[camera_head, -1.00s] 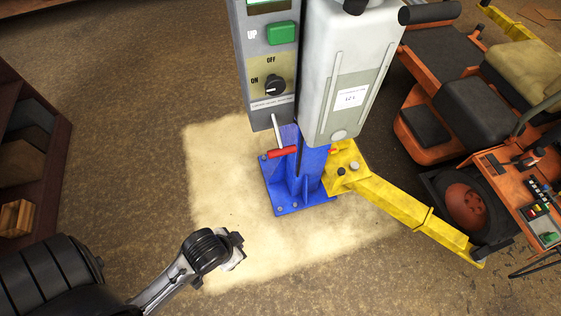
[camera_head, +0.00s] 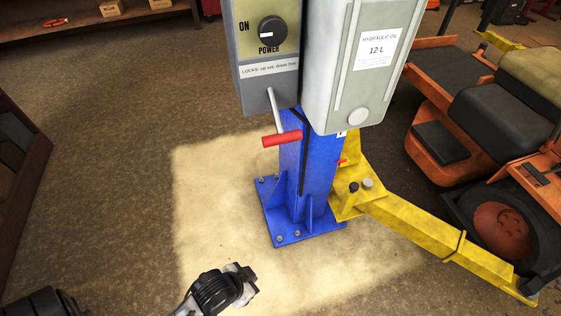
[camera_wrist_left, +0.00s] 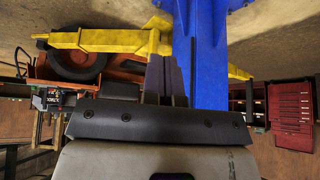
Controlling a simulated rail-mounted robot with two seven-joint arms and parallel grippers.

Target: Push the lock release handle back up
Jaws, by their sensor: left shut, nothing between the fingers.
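The lock release handle (camera_head: 282,139) has a red grip on a thin metal rod, which hangs down from under the grey control box (camera_head: 268,78). The grip is in front of the blue lift post (camera_head: 318,165). A label on the box reads "LOCKS: up set, down free". My left gripper (camera_head: 246,277) is low in the head view, below and left of the handle and apart from it. It is shut and empty. Its fingers (camera_wrist_left: 165,80) show in the left wrist view beside the blue post; the handle cannot be made out there. My right gripper is not in view.
A pale hydraulic oil tank (camera_head: 352,80) is right of the control box. A yellow lift arm (camera_head: 410,220) reaches right from the post base toward the orange mower (camera_head: 440,105). The floor left of the post is clear. A red cabinet (camera_wrist_left: 290,112) shows in the left wrist view.

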